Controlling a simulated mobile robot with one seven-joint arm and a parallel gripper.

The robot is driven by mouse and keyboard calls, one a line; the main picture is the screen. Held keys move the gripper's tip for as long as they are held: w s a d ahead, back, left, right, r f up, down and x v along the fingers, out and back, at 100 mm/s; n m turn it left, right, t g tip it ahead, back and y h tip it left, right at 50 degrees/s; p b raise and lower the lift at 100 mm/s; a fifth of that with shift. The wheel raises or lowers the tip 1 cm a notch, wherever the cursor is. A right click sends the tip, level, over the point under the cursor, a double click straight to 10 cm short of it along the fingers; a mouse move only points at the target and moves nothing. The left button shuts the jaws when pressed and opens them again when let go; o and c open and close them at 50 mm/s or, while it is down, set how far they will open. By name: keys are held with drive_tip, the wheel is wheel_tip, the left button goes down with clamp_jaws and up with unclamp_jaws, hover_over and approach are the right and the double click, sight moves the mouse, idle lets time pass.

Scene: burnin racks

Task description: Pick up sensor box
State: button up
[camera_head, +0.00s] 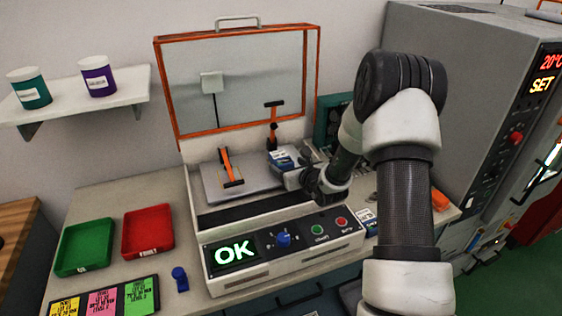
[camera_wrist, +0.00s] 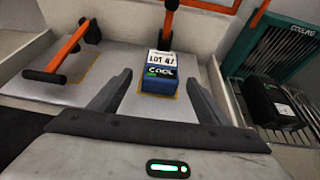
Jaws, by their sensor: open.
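The sensor box (camera_wrist: 159,74) is a small blue box with a white top label reading "LOT 47" and a front marked "COOL". It sits on the grey plate (camera_wrist: 110,83) of the test station. In the head view the box (camera_head: 283,159) shows partly, just beyond my gripper. My gripper (camera_wrist: 160,95) is open, its two dark fingers on either side of the near end of the box, with nothing held. In the head view the gripper (camera_head: 292,178) is at the right part of the plate; its fingertips are hard to make out.
Orange-handled clamps (camera_head: 230,167) stand on the plate. An orange-framed clear lid (camera_head: 239,80) is raised behind. A green cooling rack (camera_wrist: 275,55) with a dark box (camera_wrist: 273,103) is at right. A green tray (camera_head: 85,249) and a red tray (camera_head: 148,231) lie left.

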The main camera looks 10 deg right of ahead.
sight(283, 160)
drive_tip(key=shift+r+p+x, duration=0.1)
drive_tip(key=shift+p+x, duration=0.05)
drive_tip(key=shift+x, duration=1.4)
drive_tip(key=shift+r+p+x, duration=0.15)
drive_tip(key=shift+x, duration=1.45)
drive_tip(key=shift+w, duration=0.1)
drive_tip(key=shift+c, duration=0.2)
drive_tip(key=c, duration=1.1)
drive_tip(key=shift+c, duration=0.5)
drive_tip(key=shift+r, duration=0.2)
